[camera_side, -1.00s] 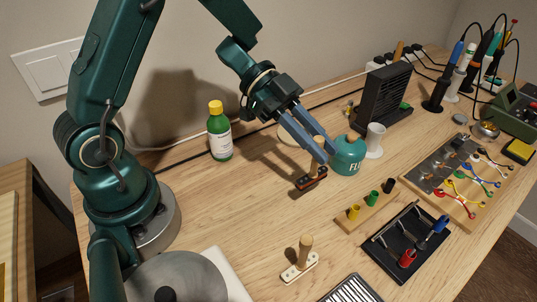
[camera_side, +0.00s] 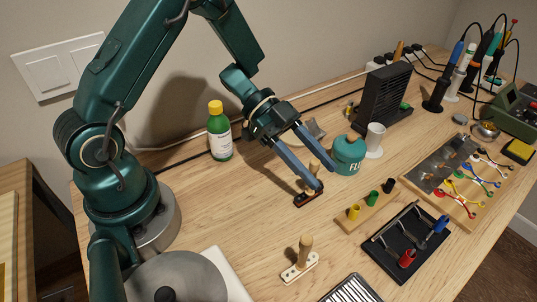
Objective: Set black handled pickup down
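The black pickup (camera_side: 306,198) has an upright wooden handle (camera_side: 313,168) and appears to rest flat on the wooden table, left of the teal flux jar. My gripper (camera_side: 323,178) is open, with one finger on each side of the handle. The fingers appear apart from the handle. The near finger hides part of the pickup and the lower handle.
A white pickup (camera_side: 299,267) with a wooden handle stands toward the front. The flux jar (camera_side: 348,155) is close to my right finger. A wooden block with coloured pegs (camera_side: 367,208) and a black tray (camera_side: 387,262) lie to the right. Table left of the pickup is clear.

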